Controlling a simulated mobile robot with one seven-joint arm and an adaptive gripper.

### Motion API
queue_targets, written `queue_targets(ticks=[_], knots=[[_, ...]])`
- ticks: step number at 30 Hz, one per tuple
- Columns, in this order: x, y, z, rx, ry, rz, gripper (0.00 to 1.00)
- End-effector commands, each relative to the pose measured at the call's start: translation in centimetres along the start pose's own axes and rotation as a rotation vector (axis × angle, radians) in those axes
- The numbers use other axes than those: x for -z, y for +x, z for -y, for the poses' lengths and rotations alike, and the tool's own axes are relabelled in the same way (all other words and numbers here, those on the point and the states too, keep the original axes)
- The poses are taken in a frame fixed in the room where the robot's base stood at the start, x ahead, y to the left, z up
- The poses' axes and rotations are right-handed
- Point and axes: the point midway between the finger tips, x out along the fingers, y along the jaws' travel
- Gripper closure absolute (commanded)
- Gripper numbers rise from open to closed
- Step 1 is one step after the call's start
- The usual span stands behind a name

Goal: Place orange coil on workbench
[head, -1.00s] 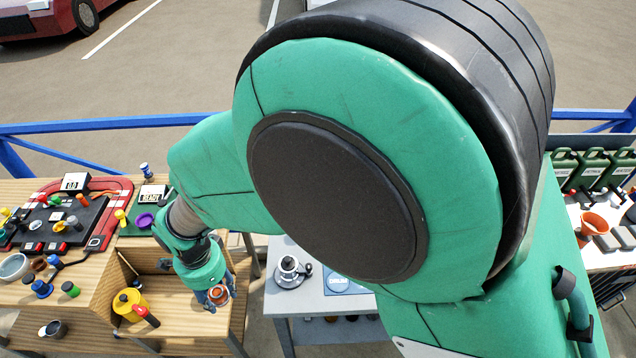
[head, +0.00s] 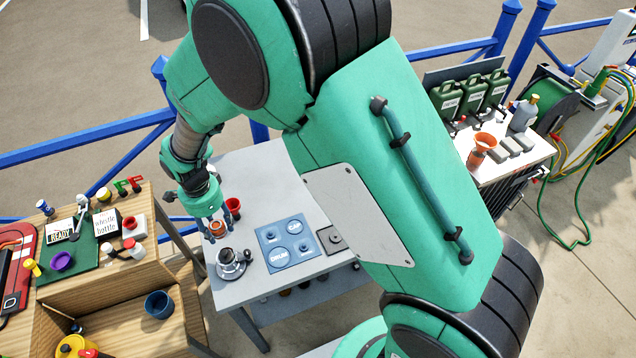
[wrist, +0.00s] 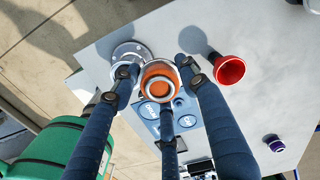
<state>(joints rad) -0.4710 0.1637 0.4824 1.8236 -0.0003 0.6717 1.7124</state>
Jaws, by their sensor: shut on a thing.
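My gripper (head: 216,234) is shut on the orange coil (head: 217,227), a small ring-shaped piece with a pale rim. In the wrist view the coil (wrist: 159,78) sits between the tips of the dark blue fingers. The gripper points down and holds the coil over the left part of the grey workbench (head: 240,168). The coil appears above the bench top; the exact gap is hard to tell. The fingers partly hide it.
A silver round-based device (head: 231,264) and a red cup (head: 233,205) stand close to the gripper. A blue mat (head: 270,238) and a grey square plate (head: 331,241) lie to the right. A wooden bench (head: 125,275) with several items is at left. The grey bench's back is clear.

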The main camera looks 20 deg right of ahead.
Motion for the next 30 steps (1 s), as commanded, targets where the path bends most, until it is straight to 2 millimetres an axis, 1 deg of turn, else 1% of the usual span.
queue_targets(ticks=[1,9,18,21,27,30], knots=[[1.5,-0.1,0.4,0.0,0.024,0.0,0.87],[9.1,0.0,1.6,-0.001,0.137,0.0,0.87],[17.5,0.0,1.8,0.0,0.257,0.0,0.87],[19.8,0.0,1.7,0.0,0.289,0.0,0.87],[23.2,0.1,1.3,0.0,0.339,0.0,0.87],[22.9,2.2,1.3,-0.003,0.334,0.0,0.87]])
